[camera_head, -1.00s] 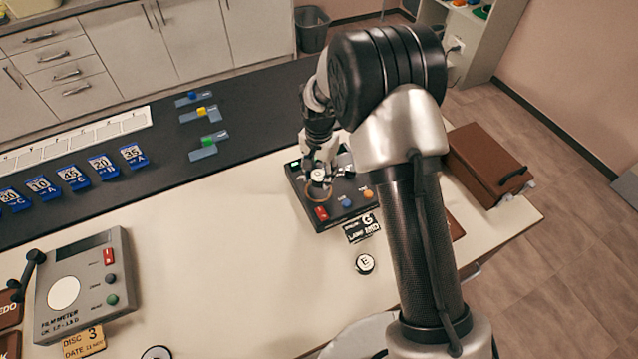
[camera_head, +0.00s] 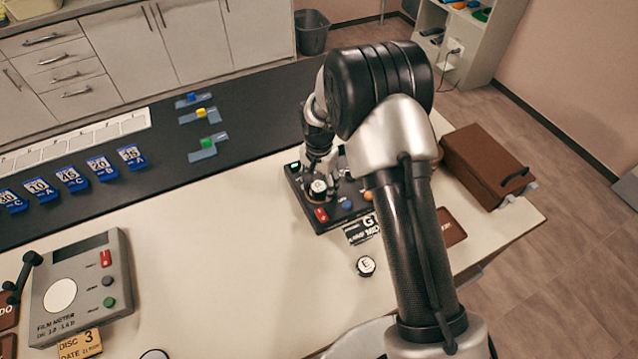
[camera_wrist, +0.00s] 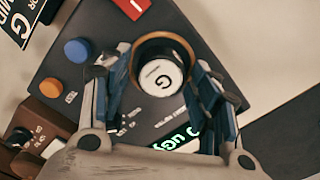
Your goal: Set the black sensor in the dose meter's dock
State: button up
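The black sensor (camera_head: 318,188), a short cylinder with a white top marked G, stands upright in the copper-coloured ring of the dose meter's dock. It also shows in the wrist view (camera_wrist: 161,77), with the ring (camera_wrist: 185,45) around it. The dose meter (camera_head: 300,185) is a dark box with a red switch, blue and orange buttons and a lit green display (camera_wrist: 180,140). My gripper (camera_wrist: 162,70) is over the dock, one finger on each side of the sensor. The fingers look open, with narrow gaps beside the sensor. The sensor's base is hidden inside the ring.
A label card with G (camera_head: 361,229) lies before the meter, and a round puck marked E (camera_head: 365,266) lies nearer. A grey film meter (camera_head: 85,285) is at left, blue cards (camera_head: 72,178) behind it. A brown case (camera_head: 485,165) is at right. The middle table is clear.

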dwell(0.3)
notch_tip(320, 180, up, 13)
jog(key=p, duration=0.3)
notch_tip(320, 180, up, 10)
jog(key=n+t, duration=0.1)
send_over(319, 186)
jog(key=s+d, duration=0.3)
jog(key=s, duration=0.1)
jog(key=s+d+r+n+t, duration=0.1)
jog(key=s+d+r+n, duration=0.15)
jog(key=s+r, duration=0.5)
jog(key=s+d+r+n+t, duration=0.1)
jog(key=s+d+r, duration=0.3)
jog(key=s, duration=0.6)
jog(key=s+d+f+n+t, duration=0.1)
jog(key=s+n, duration=0.1)
jog(key=s, duration=0.7)
jog(key=shift+s+d+t, duration=0.2)
jog(key=shift+d+t, duration=0.1)
